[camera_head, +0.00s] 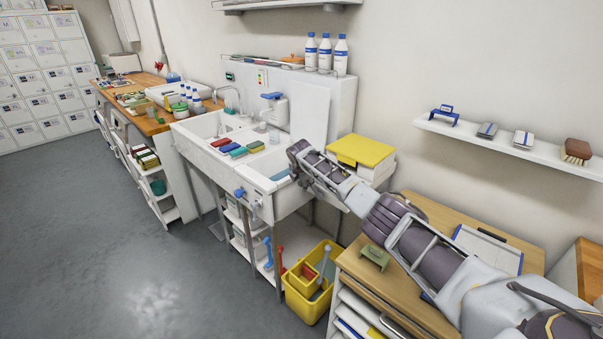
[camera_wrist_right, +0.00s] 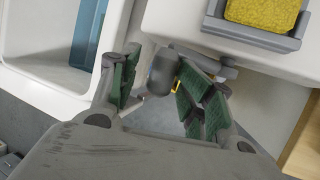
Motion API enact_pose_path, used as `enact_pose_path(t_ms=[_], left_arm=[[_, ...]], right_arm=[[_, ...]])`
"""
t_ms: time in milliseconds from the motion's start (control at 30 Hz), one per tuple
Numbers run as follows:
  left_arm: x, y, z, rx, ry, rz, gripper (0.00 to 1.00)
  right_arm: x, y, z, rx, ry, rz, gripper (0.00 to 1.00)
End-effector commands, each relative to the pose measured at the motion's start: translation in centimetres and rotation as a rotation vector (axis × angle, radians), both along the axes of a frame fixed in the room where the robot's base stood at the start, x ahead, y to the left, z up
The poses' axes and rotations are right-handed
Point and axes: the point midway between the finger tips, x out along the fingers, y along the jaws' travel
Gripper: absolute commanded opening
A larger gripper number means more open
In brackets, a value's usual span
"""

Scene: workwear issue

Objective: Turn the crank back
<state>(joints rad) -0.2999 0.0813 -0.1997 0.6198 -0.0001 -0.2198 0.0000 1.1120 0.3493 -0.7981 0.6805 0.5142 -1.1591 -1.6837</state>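In the wrist view a grey crank arm (camera_wrist_right: 215,66) ends in a dark cylindrical grip (camera_wrist_right: 161,73), in front of a white unit. My right gripper (camera_wrist_right: 160,95) is open, its green-padded fingers spread on either side of the grip. The grip shows between them, and I see no clear contact. In the head view my right gripper (camera_head: 297,158) is over the right end of the white sink. My own arm hides much there, and I cannot make out the crank's grip. My left gripper is not in view.
A yellow sponge (camera_wrist_right: 262,12) lies in a grey tray by the crank. The sink (camera_head: 262,183) has a blue knob (camera_head: 240,191) on its front. A yellow bucket (camera_head: 309,306) stands below, and a wooden cart (camera_head: 425,316) is under my arm. The floor at left is clear.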

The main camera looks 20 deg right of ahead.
Motion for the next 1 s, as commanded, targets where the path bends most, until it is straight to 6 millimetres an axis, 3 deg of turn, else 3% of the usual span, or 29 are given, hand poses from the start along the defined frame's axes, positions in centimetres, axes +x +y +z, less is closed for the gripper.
enact_pose_path(t_ms=[1000], left_arm=[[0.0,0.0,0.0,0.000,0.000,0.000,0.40]], right_arm=[[-3.4,1.6,5.6,-0.001,0.009,-0.001,0.46]])
